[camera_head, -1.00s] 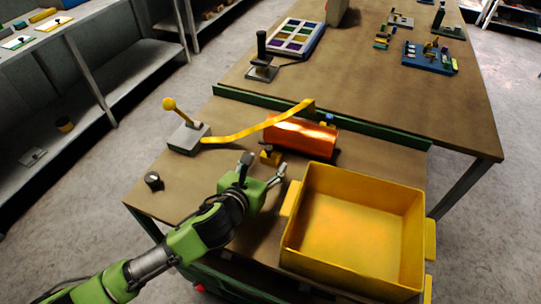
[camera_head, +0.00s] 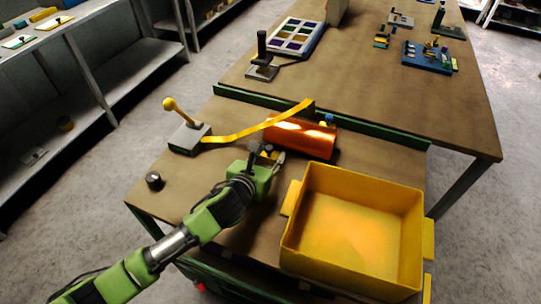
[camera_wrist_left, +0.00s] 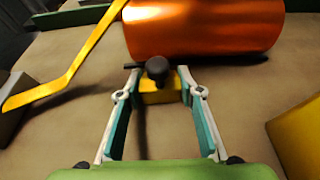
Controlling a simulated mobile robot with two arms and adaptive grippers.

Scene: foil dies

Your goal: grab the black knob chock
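The black knob chock is a small yellow block with a round black knob on top. In the left wrist view the chock (camera_wrist_left: 158,88) sits on the table between the fingertips of my left gripper (camera_wrist_left: 160,80). The fingers are open, one on each side, with narrow gaps. In the head view my left gripper (camera_head: 267,156) reaches over the chock, which is mostly hidden there. Just beyond stands a shiny orange cylinder (camera_head: 302,137), lying on its side. My right gripper is not in view.
A yellow bin (camera_head: 350,180) stands right of the gripper. A grey block with a yellow-knobbed lever (camera_head: 188,137) and a yellow strip (camera_head: 245,132) are at left. A small black cylinder (camera_head: 154,181) lies near the left edge. A green rail (camera_head: 240,97) runs behind.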

